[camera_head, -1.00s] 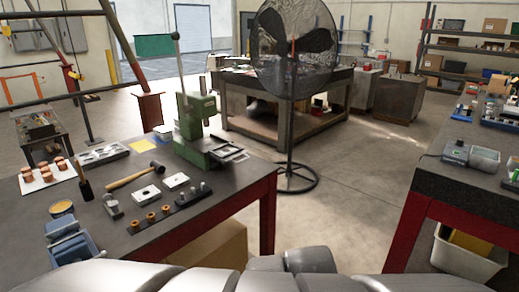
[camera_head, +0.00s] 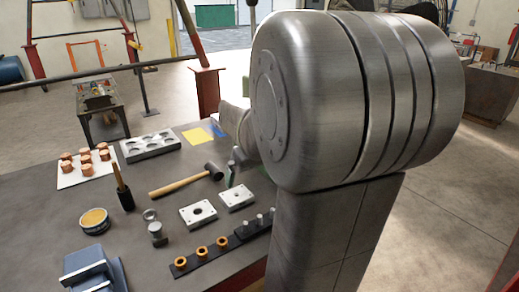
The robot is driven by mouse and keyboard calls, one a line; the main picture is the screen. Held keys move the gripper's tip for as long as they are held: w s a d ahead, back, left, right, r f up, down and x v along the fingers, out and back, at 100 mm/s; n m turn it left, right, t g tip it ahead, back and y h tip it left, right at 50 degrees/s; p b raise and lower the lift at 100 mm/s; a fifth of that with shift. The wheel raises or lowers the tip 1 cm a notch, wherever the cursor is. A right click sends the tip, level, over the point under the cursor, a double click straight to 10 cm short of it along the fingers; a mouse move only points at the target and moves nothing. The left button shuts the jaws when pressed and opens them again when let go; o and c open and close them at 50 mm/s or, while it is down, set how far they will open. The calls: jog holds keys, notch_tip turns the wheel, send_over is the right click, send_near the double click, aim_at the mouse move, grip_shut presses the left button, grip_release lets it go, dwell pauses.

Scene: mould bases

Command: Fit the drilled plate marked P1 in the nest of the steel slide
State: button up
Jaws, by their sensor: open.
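Two pale drilled plates lie flat on the dark bench: a nearer drilled plate (camera_head: 187,219) and a farther drilled plate (camera_head: 226,200) to its right. Each has a dark central hole. The marks are too small to read, so I cannot tell which is P1. My gripper (camera_head: 235,167) shows only in part beyond the plates, at the left edge of my large arm link. It is open and appears empty, apart from both plates. The green press and the steel slide with its nest are mostly or wholly hidden behind my arm.
A hammer (camera_head: 180,184) lies behind the plates. A black strip (camera_head: 203,261) with copper-coloured rings and steel pins lies in front. A tray with round pockets (camera_head: 150,146), a brush (camera_head: 122,190), a tin (camera_head: 93,220) and a blue vise (camera_head: 92,270) stand to the left.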

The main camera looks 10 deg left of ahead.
aim_at(237, 193)
jog(key=x, duration=0.4)
jog(key=a+x, duration=0.1)
jog(key=x, duration=0.4)
jog(key=w+a+r+x, duration=0.1)
jog(key=x, duration=0.4)
jog(key=shift+a, duration=0.1)
jog(key=c, duration=1.2)
jog(key=shift+o, duration=0.2)
jog(key=shift+r+p, duration=0.7)
jog(key=shift+r, duration=0.35)
